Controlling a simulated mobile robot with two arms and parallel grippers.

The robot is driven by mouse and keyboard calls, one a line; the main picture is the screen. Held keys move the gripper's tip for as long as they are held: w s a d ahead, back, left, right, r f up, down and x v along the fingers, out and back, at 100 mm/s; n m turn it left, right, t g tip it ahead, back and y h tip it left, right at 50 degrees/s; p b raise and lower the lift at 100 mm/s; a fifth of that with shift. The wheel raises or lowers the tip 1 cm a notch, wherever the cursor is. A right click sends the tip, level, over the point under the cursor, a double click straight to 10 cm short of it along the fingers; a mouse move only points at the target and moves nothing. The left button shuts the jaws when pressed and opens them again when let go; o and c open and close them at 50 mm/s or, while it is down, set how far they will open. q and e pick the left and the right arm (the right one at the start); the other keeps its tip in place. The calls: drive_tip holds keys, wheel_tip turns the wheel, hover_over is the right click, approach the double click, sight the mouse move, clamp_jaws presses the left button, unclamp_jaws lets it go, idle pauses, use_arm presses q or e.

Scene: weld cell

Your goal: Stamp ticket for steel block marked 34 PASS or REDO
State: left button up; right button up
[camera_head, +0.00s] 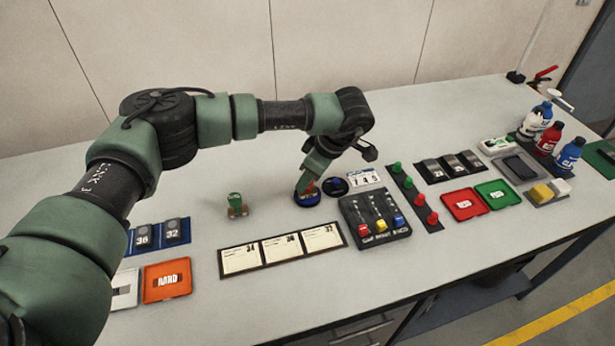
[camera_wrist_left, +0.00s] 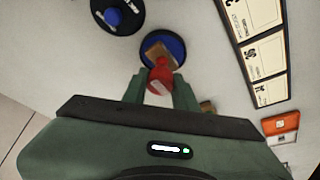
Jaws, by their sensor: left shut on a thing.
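My left gripper (camera_head: 308,182) is shut on a red-handled stamp (camera_wrist_left: 160,77) and points down at the round blue ink pad (camera_head: 307,198). In the left wrist view the stamp's wooden base shows over the blue pad (camera_wrist_left: 176,49); I cannot tell if it touches. A green stamp (camera_head: 236,203) stands to the left on the bench. Three paper tickets lie in a dark holder (camera_head: 262,265) in front; the left ticket (camera_head: 240,259) appears marked 34. Blocks marked 36 (camera_head: 143,237) and 32 (camera_head: 174,231) sit in a blue rack; no block marked 34 is readable. My right gripper is not in view.
A dark round lid with a blue knob (camera_head: 334,187) lies right of the pad. A switch box (camera_head: 374,219), red tray (camera_head: 463,205), green tray (camera_head: 497,194) and bottles (camera_head: 549,139) stand further right. An orange tray (camera_head: 167,281) is front left.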

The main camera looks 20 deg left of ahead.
use_arm(q)
drive_tip(key=shift+r+p, duration=0.5)
drive_tip(key=shift+r, duration=0.3)
drive_tip(key=shift+r+p, duration=1.25)
drive_tip(key=shift+r, duration=1.45)
